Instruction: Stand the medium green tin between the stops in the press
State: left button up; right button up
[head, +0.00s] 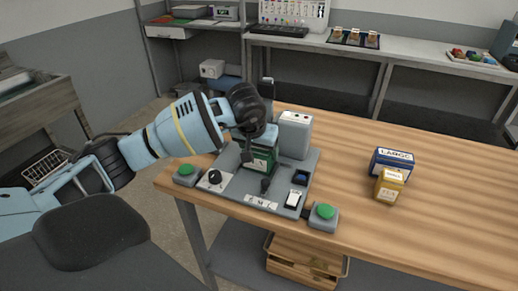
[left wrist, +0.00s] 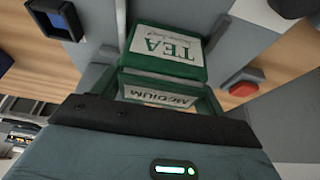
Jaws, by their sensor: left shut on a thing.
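The medium green tin (head: 263,157) stands upright over the grey press base (head: 228,172), in front of the light grey block (head: 294,136). In the left wrist view the tin (left wrist: 165,68) shows its "TEA" and "MEDIUM" labels. My left gripper (head: 256,142) reaches in from the left and is shut on the tin; its dark finger edge also crosses the left wrist view (left wrist: 150,117). The stops are largely hidden by the tin and gripper, and I cannot tell whether the tin touches the base. My right gripper is not in view.
A blue "LARGE" tin (head: 391,161) and a yellow tin (head: 389,186) stand on the wooden table (head: 450,200) to the right. Green buttons flank the base at left (head: 185,170) and right (head: 325,211). A black knob (head: 214,176) is on its front left.

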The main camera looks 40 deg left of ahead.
pick_arm(q)
jog(key=o, duration=0.7)
jog(key=shift+f, duration=0.15)
jog(key=shift+c, duration=0.2)
jog(key=o, duration=0.4)
jog(key=shift+o, duration=0.2)
jog(key=shift+r, duration=0.55)
jog(key=v, duration=1.1)
jog(key=shift+s, duration=0.2)
